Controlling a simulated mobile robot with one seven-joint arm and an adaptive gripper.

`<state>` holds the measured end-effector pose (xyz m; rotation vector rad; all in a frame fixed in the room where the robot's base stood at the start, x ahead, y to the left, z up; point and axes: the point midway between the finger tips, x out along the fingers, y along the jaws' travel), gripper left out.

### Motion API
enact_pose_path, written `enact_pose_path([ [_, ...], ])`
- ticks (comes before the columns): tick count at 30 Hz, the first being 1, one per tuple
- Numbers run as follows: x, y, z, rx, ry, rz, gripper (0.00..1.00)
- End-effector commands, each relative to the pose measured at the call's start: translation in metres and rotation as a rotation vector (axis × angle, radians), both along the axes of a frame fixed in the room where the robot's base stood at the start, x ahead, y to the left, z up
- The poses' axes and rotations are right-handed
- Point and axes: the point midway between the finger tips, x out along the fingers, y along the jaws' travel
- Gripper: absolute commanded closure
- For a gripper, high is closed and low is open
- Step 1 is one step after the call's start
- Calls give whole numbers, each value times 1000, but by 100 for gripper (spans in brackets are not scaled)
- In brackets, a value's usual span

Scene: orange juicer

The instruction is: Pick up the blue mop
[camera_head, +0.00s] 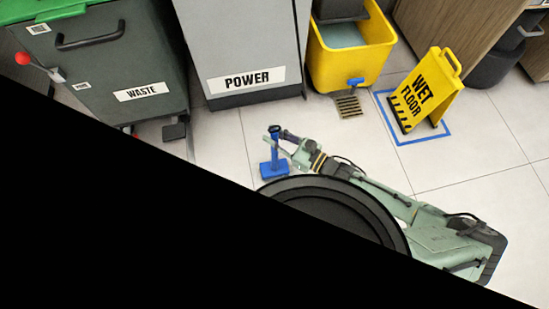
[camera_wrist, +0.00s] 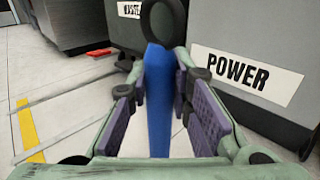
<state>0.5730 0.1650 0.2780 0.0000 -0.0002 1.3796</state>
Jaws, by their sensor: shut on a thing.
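The blue mop (camera_head: 273,168) stands about upright on the floor in the head view, with a dark top, a short blue shaft and a flat blue base. My gripper (camera_head: 278,144) is at its shaft, reaching in from the right. In the wrist view the blue shaft (camera_wrist: 158,95) runs between the two purple-padded fingers of my gripper (camera_wrist: 160,105), with its dark round top above them. My gripper is shut on the mop. The mop's base is hidden in the wrist view, and in the head view it appears to be at floor level.
A grey POWER cabinet (camera_head: 245,40) and a dark WASTE bin (camera_head: 100,60) stand behind the mop. A yellow mop bucket (camera_head: 345,65) and a yellow WET FLOOR sign (camera_head: 428,88) are to the right. Open tiled floor (camera_head: 480,150) lies at the right. Black covers the head view's lower left.

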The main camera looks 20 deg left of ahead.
Motion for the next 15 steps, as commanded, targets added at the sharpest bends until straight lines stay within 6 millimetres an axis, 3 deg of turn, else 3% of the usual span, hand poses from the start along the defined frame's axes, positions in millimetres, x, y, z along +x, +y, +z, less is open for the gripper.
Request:
enact_pose_path([
  [8, 0, 0, 13, 4, -1, 1, 100],
  [15, 1, -1, 59, 4, -4, -2, 100],
])
